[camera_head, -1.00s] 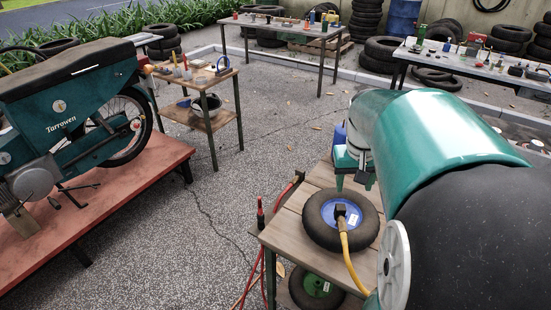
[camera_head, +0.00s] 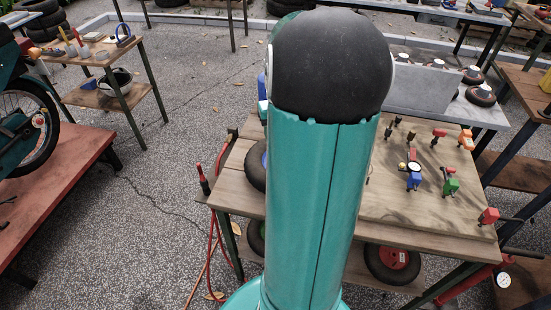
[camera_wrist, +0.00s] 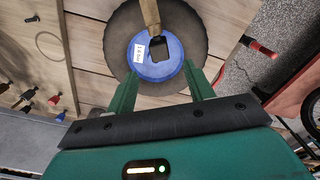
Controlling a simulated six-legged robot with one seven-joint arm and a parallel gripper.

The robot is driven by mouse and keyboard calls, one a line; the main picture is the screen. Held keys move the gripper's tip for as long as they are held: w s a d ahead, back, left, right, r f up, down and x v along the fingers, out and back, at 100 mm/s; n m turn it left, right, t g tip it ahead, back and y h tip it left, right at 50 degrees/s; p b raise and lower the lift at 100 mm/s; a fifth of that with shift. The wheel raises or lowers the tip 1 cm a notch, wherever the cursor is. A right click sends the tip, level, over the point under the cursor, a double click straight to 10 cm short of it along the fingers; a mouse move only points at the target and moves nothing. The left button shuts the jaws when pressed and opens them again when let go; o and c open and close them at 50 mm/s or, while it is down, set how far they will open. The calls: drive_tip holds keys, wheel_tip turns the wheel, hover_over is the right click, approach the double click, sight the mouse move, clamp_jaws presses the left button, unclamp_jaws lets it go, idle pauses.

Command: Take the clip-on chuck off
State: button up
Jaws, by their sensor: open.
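In the wrist view a small black tyre (camera_wrist: 118,48) with a blue hub (camera_wrist: 172,70) lies flat on the wooden cart top. A dark block, which looks like the clip-on chuck (camera_wrist: 159,48), sits at the hub at the end of a tan-yellow hose (camera_wrist: 150,14). My gripper (camera_wrist: 162,74) is open, its two green fingers apart over the near part of the wheel. The chuck appears just beyond the fingertips, not between them; the height gap cannot be told. In the head view my arm hides the chuck, and only the tyre's left edge (camera_head: 255,168) shows.
A red-handled tool with red hoses (camera_head: 204,180) hangs at the left edge. A wheel with a red hub (camera_head: 393,257) sits on the lower shelf.

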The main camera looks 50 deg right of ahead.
wheel_tip(320, 180, down, 5)
drive_tip(key=shift+s+d+r, duration=0.1)
drive_tip(key=shift+s+d, duration=0.05)
drive_tip(key=f, duration=0.5)
drive_tip(key=shift+a+f, duration=0.15)
drive_tip(key=shift+a, duration=0.05)
drive_tip(key=shift+c, duration=0.2)
drive_tip(key=c, duration=1)
drive_tip(key=shift+c, duration=0.2)
